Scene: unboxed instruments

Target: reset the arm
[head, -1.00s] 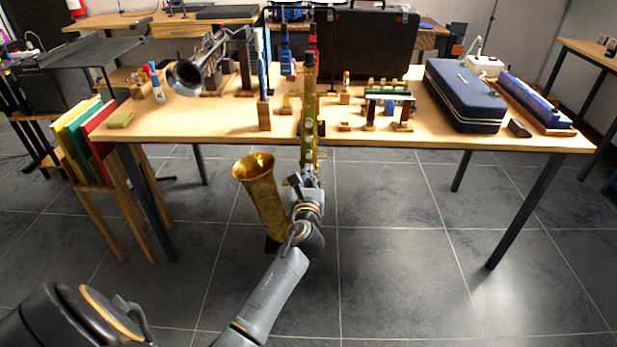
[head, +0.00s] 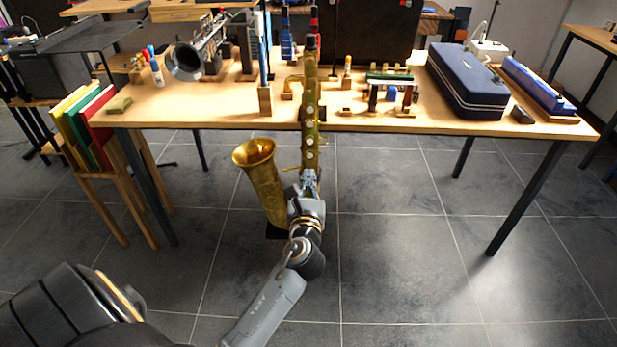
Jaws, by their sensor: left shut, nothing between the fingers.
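My left arm comes in from the lower left and reaches forward to the front of a brass saxophone. My left gripper (head: 311,180) is shut and empty, seen from behind at the lower part of the saxophone's body. The saxophone (head: 264,182) stands upright at the table's front edge, its bell flaring to the left and its neck rising above the tabletop. I cannot tell whether the fingertips touch it. My wrist hides part of its lower end. My right gripper is not in the picture.
A wooden table (head: 215,115) holds a trumpet (head: 187,62), a blue case (head: 465,85), small wooden stands and a blue instrument box (head: 540,90). Coloured books (head: 80,118) stand in a wooden rack at the left. The tiled floor (head: 400,250) in front is clear.

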